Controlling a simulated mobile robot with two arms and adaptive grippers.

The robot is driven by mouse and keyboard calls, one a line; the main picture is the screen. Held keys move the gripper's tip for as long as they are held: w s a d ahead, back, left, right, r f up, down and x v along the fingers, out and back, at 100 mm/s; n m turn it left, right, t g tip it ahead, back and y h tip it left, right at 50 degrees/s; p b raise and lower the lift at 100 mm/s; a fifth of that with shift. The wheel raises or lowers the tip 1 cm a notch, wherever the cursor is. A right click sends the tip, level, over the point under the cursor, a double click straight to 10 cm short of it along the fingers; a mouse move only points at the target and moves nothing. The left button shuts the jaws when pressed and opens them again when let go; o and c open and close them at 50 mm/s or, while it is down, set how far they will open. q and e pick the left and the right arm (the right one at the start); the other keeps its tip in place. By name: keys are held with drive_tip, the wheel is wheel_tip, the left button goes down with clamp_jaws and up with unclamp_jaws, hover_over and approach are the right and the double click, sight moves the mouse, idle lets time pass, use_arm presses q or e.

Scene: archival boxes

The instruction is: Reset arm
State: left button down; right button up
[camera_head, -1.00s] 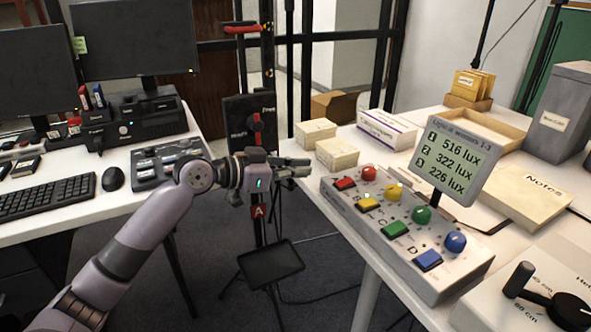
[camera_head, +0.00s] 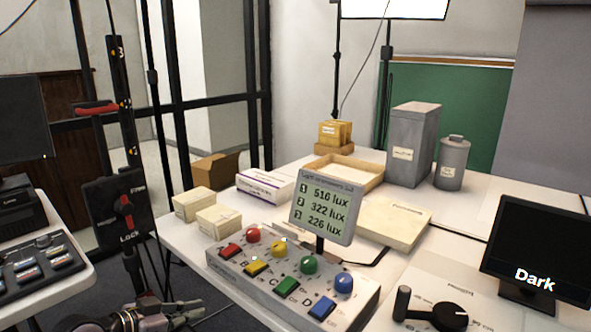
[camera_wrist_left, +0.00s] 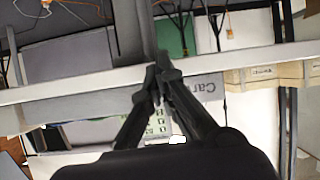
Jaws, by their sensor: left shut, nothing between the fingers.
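My left gripper (camera_head: 188,311) shows at the bottom edge of the head view, low and just left of the grey control box. Its arm is mostly cut off by the frame. In the left wrist view my left gripper (camera_wrist_left: 158,80) has its dark fingers together, with nothing between them. My right gripper is not in view.
The control box (camera_head: 225,267) with coloured knobs and buttons stands on the white table, with a lux display (camera_head: 322,212) behind it. Small cartons (camera_head: 219,221), an open tray (camera_head: 343,172) and a grey bin (camera_head: 411,143) stand farther back. A dark screen (camera_head: 540,252) reads "Dark".

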use_arm(q)
drive_tip(key=s+d+f+n+g+y, duration=0.1)
drive_tip(key=s+d+f+g+y, duration=0.1)
drive_tip(key=s+f, duration=0.85)
drive_tip(key=s+d+f+n+g+y, duration=0.25)
drive_tip(key=s+f, duration=0.45)
drive_tip(key=f, duration=0.6)
drive_tip(key=s+a+f+g+y+p, duration=0.2)
drive_tip(key=s+f+g+y+p, duration=0.15)
drive_tip(key=s+f+p, duration=1.2)
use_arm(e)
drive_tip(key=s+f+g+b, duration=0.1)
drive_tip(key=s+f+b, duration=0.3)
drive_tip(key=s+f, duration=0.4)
use_arm(q)
drive_tip(key=s+a+g+p, duration=0.1)
drive_tip(key=s+a+p, duration=0.1)
drive_tip(key=s+p, duration=0.6)
drive_tip(key=s+f, duration=0.1)
drive_tip(key=s, duration=0.6)
drive_tip(key=shift+s+a+h, duration=0.35)
drive_tip(key=shift+h, duration=0.05)
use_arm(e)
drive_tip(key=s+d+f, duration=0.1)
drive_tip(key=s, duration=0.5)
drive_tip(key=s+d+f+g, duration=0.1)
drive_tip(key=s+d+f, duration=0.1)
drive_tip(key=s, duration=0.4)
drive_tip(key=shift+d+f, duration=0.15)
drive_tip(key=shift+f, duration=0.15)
